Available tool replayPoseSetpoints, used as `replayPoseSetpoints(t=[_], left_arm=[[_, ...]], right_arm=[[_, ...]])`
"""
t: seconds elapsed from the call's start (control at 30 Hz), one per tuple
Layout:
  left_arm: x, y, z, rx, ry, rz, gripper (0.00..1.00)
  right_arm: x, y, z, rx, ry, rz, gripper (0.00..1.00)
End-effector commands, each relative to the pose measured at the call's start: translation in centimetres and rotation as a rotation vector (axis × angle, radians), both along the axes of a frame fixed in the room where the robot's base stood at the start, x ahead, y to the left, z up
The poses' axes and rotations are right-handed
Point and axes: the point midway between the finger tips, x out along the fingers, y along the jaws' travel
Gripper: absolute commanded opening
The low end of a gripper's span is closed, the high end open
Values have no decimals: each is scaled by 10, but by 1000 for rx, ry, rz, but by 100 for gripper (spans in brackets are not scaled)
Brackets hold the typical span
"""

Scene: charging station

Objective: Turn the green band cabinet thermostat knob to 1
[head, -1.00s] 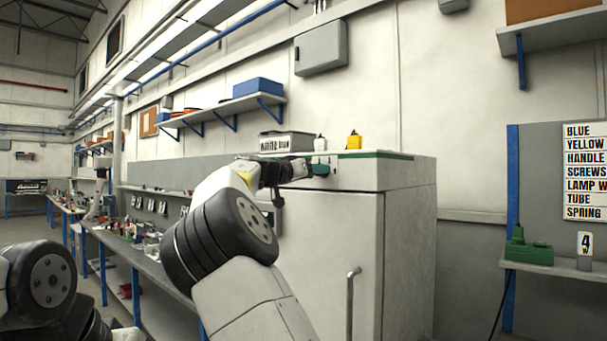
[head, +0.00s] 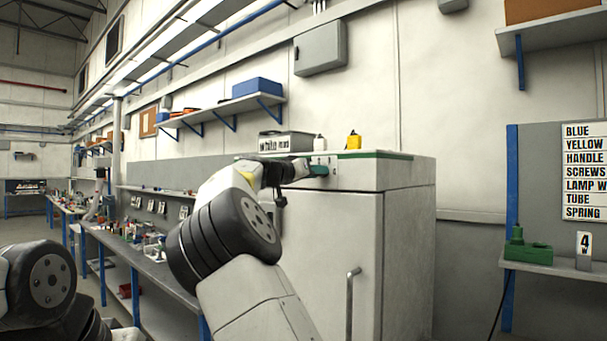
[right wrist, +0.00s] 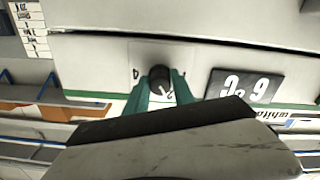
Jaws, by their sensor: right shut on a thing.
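The cabinet with the green band (head: 372,154) along its top stands in the middle of the head view. My right gripper (head: 316,170) is at the upper front of this cabinet, its green fingertips against the front panel. In the right wrist view the dark round knob (right wrist: 160,76) with a white pointer line sits between the two green fingers of my right gripper (right wrist: 160,92), which is shut on it. The pointer slants down toward a mark that looks like a 2, partly hidden by a finger. A 4 shows left of the knob. My left gripper is out of view.
A yellow container (head: 354,141), a small white bottle (head: 320,143) and a labelled box (head: 286,142) stand on the cabinet top. A vertical door handle (head: 351,300) sticks out below. A dark number card (right wrist: 243,86) is beside the dial in the wrist view.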

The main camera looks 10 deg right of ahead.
Motion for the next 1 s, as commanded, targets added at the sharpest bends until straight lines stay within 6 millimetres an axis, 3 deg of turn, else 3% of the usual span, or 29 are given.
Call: replayPoseSetpoints(t=[1.0], left_arm=[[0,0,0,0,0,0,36]], right_arm=[[0,-1,0,-508,655,1,0]])
